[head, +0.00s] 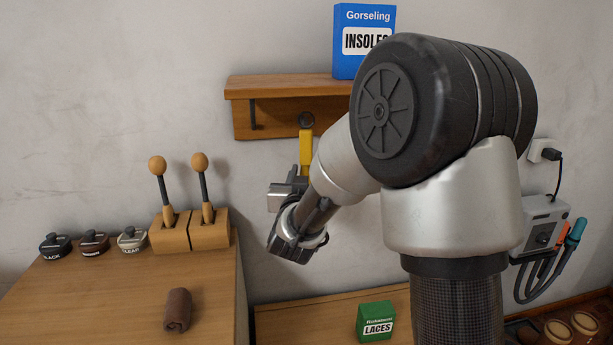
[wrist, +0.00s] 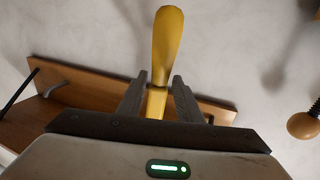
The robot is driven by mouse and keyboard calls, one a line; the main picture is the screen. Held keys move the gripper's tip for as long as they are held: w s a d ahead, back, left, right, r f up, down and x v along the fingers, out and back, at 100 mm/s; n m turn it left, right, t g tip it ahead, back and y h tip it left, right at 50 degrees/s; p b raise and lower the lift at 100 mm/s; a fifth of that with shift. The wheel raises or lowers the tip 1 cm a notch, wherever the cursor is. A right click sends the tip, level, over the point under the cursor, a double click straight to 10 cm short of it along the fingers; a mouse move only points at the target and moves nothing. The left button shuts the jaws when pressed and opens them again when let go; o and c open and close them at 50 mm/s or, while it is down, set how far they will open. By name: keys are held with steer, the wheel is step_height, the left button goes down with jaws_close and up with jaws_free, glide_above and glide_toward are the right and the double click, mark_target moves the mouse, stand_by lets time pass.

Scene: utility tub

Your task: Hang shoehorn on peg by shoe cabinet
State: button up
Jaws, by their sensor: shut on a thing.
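My gripper (head: 297,180) is shut on a yellow shoehorn (head: 305,152), which stands roughly upright in front of the wall, below the wooden shelf's backboard. In the wrist view the shoehorn (wrist: 167,48) rises from between the two dark fingers (wrist: 158,98), its rounded end pointing away. A dark round peg (head: 306,119) on the backboard shows at the shoehorn's upper end in the head view. I cannot tell whether they touch. A second, dark thin peg or hook (head: 252,114) is at the backboard's left. The shoehorn's lower part is hidden by my gripper.
The wooden shelf (head: 270,88) carries a blue insoles box (head: 350,62). At left, a wooden cabinet top (head: 90,300) holds polish tins (head: 132,238), two knobbed sticks in a block (head: 190,235) and a brown cloth (head: 178,310). A green laces box (head: 376,321) stands lower. My arm hides the right middle.

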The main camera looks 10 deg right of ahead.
mark_target(302, 173)
steer(key=shift+w+p, duration=0.35)
steer(key=shift+w, duration=0.95)
steer(key=shift+w+f+b, duration=0.6)
steer(key=shift+w+f, duration=0.1)
steer(key=shift+f, duration=0.2)
steer(key=o, duration=1.1)
steer(key=shift+o, duration=0.2)
steer(key=shift+f, duration=0.1)
